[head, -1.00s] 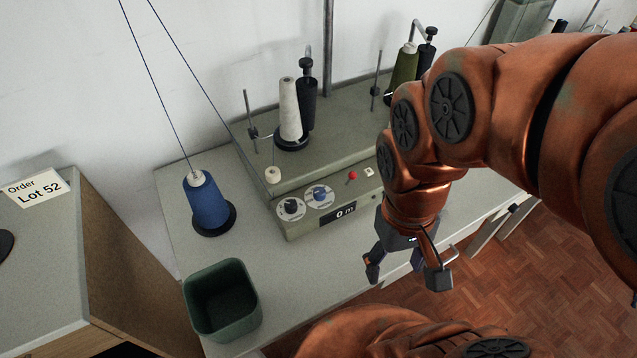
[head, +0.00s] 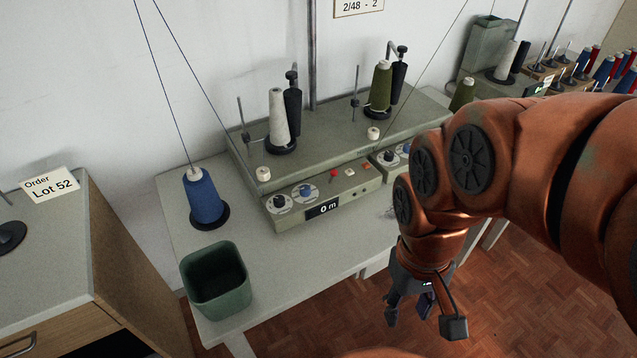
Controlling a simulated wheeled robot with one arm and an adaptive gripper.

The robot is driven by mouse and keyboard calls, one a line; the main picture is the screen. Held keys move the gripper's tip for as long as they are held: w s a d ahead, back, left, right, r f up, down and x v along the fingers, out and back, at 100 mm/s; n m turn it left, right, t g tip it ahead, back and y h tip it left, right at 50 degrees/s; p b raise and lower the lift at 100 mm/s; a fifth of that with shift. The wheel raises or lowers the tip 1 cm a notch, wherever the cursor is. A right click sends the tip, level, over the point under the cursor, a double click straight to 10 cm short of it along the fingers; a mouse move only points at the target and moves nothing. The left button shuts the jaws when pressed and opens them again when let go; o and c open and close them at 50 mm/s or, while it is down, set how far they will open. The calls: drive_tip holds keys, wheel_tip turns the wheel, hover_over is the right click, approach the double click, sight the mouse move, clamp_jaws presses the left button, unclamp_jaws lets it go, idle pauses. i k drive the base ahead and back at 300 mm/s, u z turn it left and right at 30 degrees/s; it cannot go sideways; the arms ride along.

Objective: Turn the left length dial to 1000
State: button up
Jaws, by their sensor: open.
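The left winder unit's panel (head: 335,200) carries two round dials side by side. One has a black knob (head: 279,202) and the other a blue knob (head: 306,191); their markings are too small to read, so I cannot tell which sets length. The display (head: 322,208) beside them reads "0 m". My gripper (head: 422,318) is open and empty, pointing down to the right of and nearer than the panel, over the floor in the picture. It is well apart from the dials.
A green bin (head: 216,283) stands at the table's near left, with a blue thread cone (head: 202,197) behind it. A red button (head: 334,173) sits on the panel. A second panel (head: 391,157) with similar dials is partly hidden by my arm. The tabletop before the left panel is clear.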

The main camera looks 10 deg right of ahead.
sight(305, 189)
drive_tip(key=z, duration=0.55)
drive_tip(key=i, duration=0.7)
drive_tip(key=u, duration=2.45)
